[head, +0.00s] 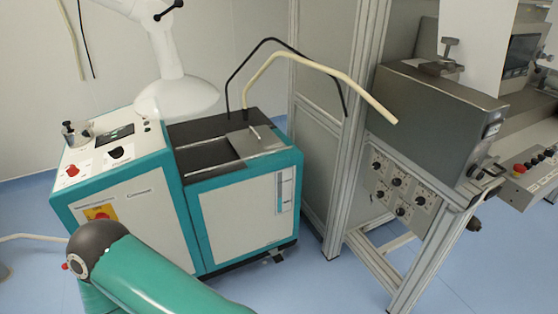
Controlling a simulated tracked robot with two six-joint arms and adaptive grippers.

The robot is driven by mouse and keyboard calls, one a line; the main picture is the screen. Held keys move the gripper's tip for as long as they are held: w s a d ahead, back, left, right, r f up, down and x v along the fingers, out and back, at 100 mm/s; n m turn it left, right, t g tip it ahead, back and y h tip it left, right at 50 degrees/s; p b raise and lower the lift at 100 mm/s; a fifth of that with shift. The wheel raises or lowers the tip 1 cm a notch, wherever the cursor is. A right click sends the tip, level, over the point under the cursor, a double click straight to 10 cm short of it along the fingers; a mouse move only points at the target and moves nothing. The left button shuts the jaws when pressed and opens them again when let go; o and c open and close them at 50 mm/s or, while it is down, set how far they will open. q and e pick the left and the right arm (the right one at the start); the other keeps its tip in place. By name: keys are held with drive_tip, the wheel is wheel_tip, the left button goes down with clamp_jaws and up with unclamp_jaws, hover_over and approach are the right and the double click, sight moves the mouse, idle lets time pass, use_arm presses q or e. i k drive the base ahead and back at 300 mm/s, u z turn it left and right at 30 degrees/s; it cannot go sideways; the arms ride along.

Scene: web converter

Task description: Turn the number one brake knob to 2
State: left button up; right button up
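A light grey panel (410,190) with several black knobs sits low on the web converter's frame, under a dark grey box at the right of the head view. Knobs show at the panel's upper left (377,166), near its middle (397,182) and at its lower edge (400,211). Their labels and dial marks are too small to read, so I cannot tell which is the number one brake knob or where it points. Neither of my grippers is in view, and nothing is seen touching the panel.
A teal and white machine (240,200) stands at left centre. A metal frame post (350,150) rises between it and the panel. The dark grey box (440,115) overhangs the panel. A control box (530,178) with a red button is at far right. Blue floor (310,285) is open between the machines.

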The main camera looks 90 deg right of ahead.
sight(375, 165)
drive_tip(key=u, duration=0.3)
drive_tip(key=i, duration=0.25)
drive_tip(key=z, duration=3)
drive_tip(key=k, duration=0.6)
drive_tip(key=z, duration=0.3)
drive_tip(key=i, duration=1.65)
drive_tip(key=u, duration=0.3)
